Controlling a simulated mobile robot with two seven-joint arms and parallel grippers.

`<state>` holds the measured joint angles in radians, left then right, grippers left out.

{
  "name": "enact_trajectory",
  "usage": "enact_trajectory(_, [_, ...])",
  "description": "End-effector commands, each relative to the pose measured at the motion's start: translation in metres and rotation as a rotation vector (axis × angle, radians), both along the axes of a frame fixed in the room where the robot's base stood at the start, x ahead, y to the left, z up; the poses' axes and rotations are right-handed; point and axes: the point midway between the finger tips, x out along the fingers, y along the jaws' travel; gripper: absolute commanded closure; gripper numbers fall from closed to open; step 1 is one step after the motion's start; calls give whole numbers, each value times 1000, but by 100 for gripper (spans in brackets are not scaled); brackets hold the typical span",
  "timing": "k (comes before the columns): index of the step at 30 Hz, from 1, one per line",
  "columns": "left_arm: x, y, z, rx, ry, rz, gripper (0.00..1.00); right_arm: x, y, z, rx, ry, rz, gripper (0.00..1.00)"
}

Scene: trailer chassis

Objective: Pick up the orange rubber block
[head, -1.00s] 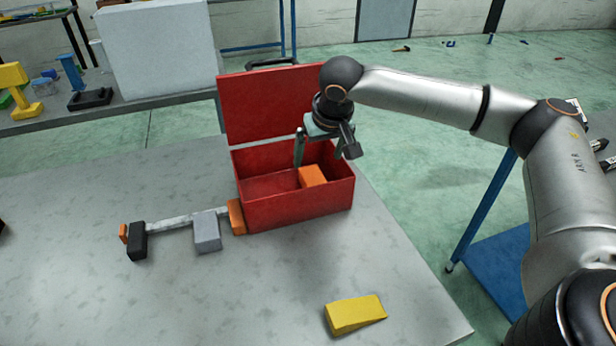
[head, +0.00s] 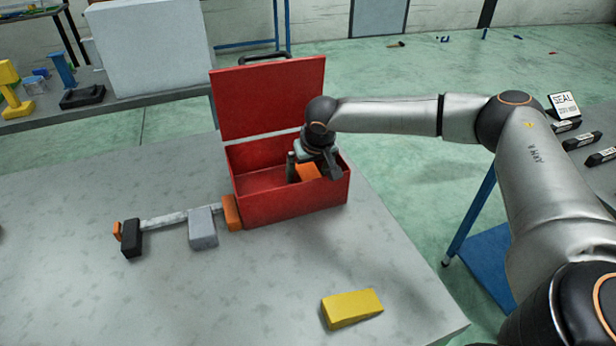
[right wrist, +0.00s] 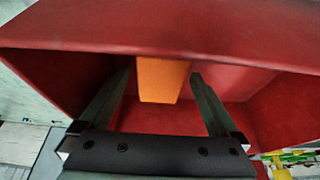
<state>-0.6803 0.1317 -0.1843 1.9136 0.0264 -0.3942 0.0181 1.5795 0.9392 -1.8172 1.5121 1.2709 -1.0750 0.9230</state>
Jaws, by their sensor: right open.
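The orange rubber block (head: 307,172) lies inside the open red toolbox (head: 297,207), toward its right end. My right gripper (head: 307,178) reaches down into the toolbox over the block and hides part of it. In the right wrist view the orange block (right wrist: 162,79) shows between the two finger tips of my right gripper (right wrist: 163,76), which are spread apart with gaps on both sides. The red toolbox wall (right wrist: 90,25) runs across the top of that view. My left gripper does not show.
The toolbox lid (head: 268,98) stands open behind. A bar with orange ends and a grey block (head: 203,228) lies left of the toolbox. A yellow wedge (head: 351,308) lies at the front right. Much of the grey table (head: 190,300) is clear in front.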

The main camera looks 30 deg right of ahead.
Motion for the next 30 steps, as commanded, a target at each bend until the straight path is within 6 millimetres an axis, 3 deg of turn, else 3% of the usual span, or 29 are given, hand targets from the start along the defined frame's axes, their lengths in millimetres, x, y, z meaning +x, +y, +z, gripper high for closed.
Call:
enact_trajectory(2, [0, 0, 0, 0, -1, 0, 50, 0, 0, 0, 0, 0, 0, 3])
enact_trajectory(27, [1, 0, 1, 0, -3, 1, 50, 0, 0, 0, 0, 0, 0, 96])
enact_trajectory(30, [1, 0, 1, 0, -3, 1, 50, 0, 0, 1, 1, -1, 0, 100])
